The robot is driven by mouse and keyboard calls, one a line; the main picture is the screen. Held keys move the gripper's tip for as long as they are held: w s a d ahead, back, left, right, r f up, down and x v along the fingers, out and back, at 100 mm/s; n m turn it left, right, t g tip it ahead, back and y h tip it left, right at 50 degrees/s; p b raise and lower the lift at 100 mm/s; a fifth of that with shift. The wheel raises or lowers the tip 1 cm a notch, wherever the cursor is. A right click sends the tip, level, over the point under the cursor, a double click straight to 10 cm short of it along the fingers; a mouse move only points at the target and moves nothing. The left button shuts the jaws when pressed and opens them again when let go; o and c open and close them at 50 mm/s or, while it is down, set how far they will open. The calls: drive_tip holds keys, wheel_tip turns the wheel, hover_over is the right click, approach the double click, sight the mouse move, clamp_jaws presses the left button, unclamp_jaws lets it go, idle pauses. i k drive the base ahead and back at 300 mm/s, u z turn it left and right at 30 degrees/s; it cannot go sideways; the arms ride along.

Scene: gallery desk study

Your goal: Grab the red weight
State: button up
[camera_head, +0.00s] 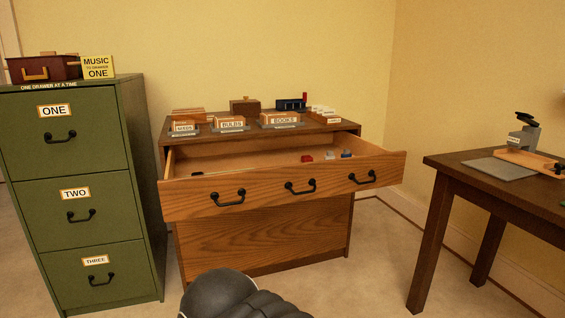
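A small red block (306,158), which may be the red weight, lies in the open drawer (245,195) of the wooden cabinet, its lower part hidden by the drawer front. A small pale grey piece (329,155) and a blue-and-white piece (346,154) lie to its right in the same drawer. A thin red upright thing (305,97) also shows on the cabinet top; I cannot tell what it is. A dark rounded part of my arm shows at the bottom edge, in front of the cabinet and apart from the drawer. No gripper fingers can be seen.
The wooden cabinet's top (247,136) holds labelled trays, including one marked BOOKS (284,120). A green filing cabinet (62,190) with shut drawers stands at left. A dark wooden table (460,165) stands at right. Carpet floor (375,260) is clear between cabinet and table.

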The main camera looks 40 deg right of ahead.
sight(306, 158)
drive_tip(key=u, duration=0.15)
drive_tip(key=i, duration=0.7)
drive_tip(key=z, duration=3.3)
drive_tip(key=i, duration=0.85)
drive_tip(key=u, duration=1.15)
